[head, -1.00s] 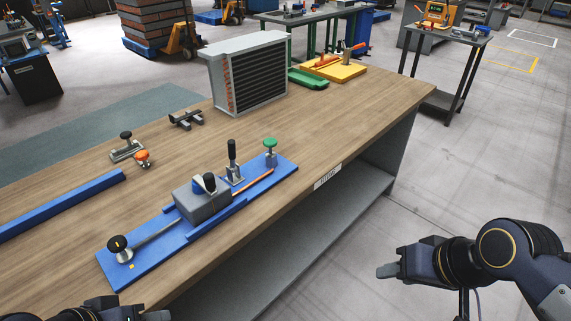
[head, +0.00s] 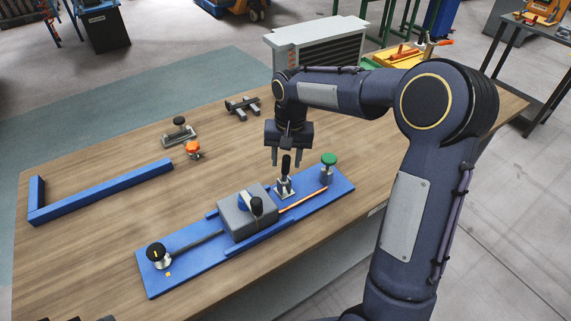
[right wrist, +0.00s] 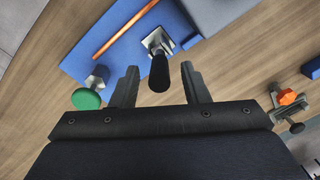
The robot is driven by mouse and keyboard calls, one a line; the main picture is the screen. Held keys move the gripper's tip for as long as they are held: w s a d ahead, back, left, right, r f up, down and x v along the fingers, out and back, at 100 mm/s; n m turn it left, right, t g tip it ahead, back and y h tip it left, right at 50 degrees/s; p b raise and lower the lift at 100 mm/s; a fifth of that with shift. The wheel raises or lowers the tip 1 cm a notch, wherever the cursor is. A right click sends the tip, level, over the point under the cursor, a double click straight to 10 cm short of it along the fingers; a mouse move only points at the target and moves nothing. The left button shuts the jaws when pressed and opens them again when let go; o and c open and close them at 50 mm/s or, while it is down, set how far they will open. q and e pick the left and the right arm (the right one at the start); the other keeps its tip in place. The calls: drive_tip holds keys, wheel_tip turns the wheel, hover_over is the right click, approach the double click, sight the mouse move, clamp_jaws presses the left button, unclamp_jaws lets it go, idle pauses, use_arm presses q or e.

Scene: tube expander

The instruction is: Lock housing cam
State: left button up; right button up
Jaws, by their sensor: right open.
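A blue fixture plate (head: 160,284) lies on the bench. It bears a grey housing block (head: 236,224) with a blue cam lever on top, whose black-tipped handle (head: 257,206) stands up. Beside the block, a small metal clamp base (head: 284,194) carries an upright black handle (head: 286,166). My right gripper (head: 288,158) is open, pointing down over this upright handle. In the right wrist view the black handle (right wrist: 159,76) shows between the spread fingers, with a gap on each side; contact is not visible. Only a dark sliver of my left arm shows at the bottom left edge.
Behind are an orange-knobbed part (head: 193,149), a metal clamp (head: 179,132) and a blue angle bar (head: 105,190). A finned unit (head: 318,44) stands at the back.

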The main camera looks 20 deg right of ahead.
sight(285, 172)
drive_tip(key=shift+f, duration=1.6)
drive_tip(key=shift+c, duration=0.3)
clamp_jaws()
